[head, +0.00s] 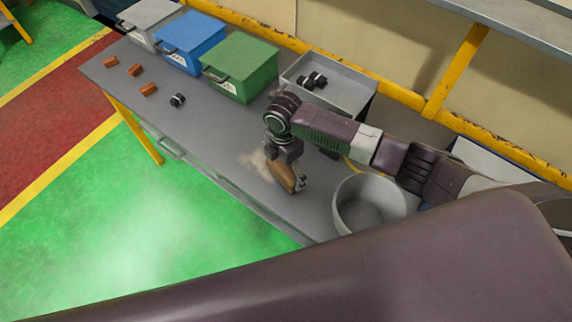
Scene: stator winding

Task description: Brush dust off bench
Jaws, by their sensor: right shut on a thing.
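The grey bench (215,130) runs from the upper left to the lower right in the head view. A patch of tan dust (256,163) lies on it, near its front edge. My right gripper (297,183) points down over the bench just right of the dust, shut on a brown brush (281,175). The brush is close to the bench top; I cannot tell whether it touches. The gripper hides part of the dust and the brush. My left gripper is not in view.
A grey round bin (368,203) stands right of the brush. Grey (149,20), blue (190,42) and green (240,66) boxes and an open grey tray (328,83) line the back. Several small orange blocks (135,69) and a black part (177,100) lie at left.

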